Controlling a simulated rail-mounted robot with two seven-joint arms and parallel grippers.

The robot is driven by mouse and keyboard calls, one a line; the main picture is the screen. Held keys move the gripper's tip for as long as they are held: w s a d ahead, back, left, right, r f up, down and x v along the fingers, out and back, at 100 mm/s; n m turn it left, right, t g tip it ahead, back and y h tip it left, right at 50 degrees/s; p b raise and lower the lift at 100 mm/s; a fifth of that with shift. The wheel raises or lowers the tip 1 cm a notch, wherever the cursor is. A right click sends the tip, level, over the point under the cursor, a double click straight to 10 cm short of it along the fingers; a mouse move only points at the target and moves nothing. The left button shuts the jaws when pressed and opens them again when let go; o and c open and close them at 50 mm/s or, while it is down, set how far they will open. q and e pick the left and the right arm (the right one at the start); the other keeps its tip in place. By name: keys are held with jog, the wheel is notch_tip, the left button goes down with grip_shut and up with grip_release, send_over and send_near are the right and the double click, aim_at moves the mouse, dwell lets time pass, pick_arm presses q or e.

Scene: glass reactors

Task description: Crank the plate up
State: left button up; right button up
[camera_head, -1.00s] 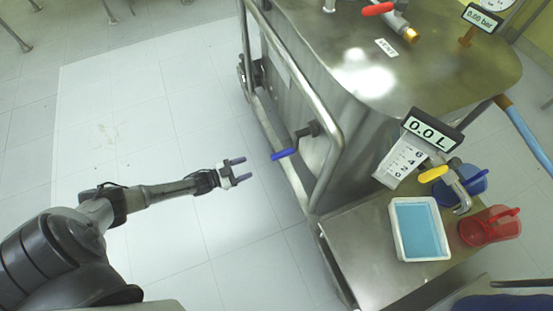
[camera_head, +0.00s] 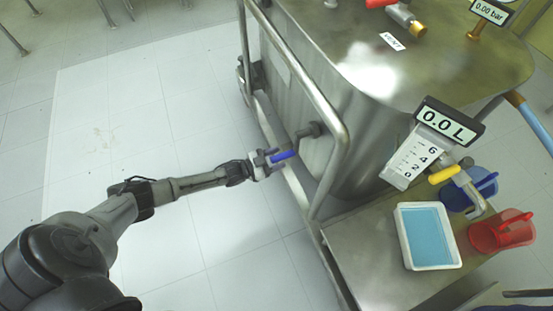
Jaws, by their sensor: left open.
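The crank has a blue handle (camera_head: 284,155) on a dark arm that joins a shaft (camera_head: 309,130) on the side of the steel reactor cart (camera_head: 355,140). My left gripper (camera_head: 276,156) is at the blue handle, with its open fingers on either side of it or right beside it. Whether the fingers touch the handle cannot be told. The plate is not clearly seen. My right gripper is not in view.
A tubular steel rail (camera_head: 318,95) runs along the cart close to the crank. A white tray of blue liquid (camera_head: 427,237), a blue jug (camera_head: 470,190) and a red jug (camera_head: 500,231) stand on the lower shelf. The tiled floor at left is clear.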

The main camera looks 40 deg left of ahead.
pick_arm(q)
jog(key=shift+c, duration=0.5)
grip_shut()
